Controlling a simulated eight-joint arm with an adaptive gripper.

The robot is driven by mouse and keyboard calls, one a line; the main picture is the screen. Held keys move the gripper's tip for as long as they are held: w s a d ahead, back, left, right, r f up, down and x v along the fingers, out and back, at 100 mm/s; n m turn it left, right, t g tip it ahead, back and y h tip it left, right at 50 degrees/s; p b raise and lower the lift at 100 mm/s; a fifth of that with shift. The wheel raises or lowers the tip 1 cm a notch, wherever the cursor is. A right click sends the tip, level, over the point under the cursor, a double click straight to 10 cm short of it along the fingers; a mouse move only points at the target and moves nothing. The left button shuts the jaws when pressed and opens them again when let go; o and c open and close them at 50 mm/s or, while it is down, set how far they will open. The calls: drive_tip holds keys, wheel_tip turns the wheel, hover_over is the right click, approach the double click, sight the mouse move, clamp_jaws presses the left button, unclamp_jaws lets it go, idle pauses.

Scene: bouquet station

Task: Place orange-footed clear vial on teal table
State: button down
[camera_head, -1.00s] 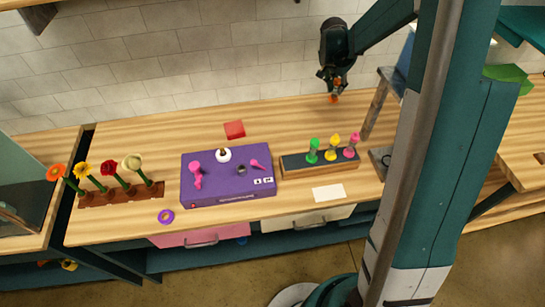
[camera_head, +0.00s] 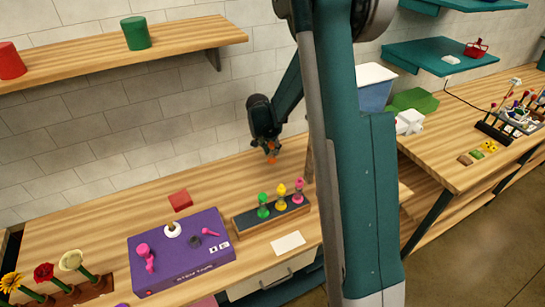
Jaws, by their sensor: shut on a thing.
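My gripper (camera_head: 269,146) is shut on the orange-footed vial (camera_head: 271,160), held above the back of the wooden workbench (camera_head: 130,205). Only the orange part shows clearly; the clear body is small and mostly hidden by the fingers. No separate teal-topped table is clear in view. Teal shows on the wall shelf (camera_head: 455,56) at the upper right and on the legs of the wooden-topped right table (camera_head: 462,172).
A dark rack (camera_head: 245,222) holds green, yellow and pink vials below my gripper. A purple box (camera_head: 180,262) stands to its left, near a red block (camera_head: 180,200). My column hides part of the bench. A blue-grey bin (camera_head: 375,92) and green box (camera_head: 415,101) stand at right.

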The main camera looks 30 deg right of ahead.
sight(273, 155)
drive_tip(key=shift+f, duration=2.1)
drive_tip(key=shift+f, duration=0.1)
drive_tip(key=c, duration=2)
unclamp_jaws()
drive_tip(key=shift+r, duration=0.2)
drive_tip(key=v, duration=1.1)
drive_tip(key=shift+a+r, duration=0.15)
drive_tip(key=shift+r, duration=0.25)
drive_tip(key=shift+s+r, duration=0.1)
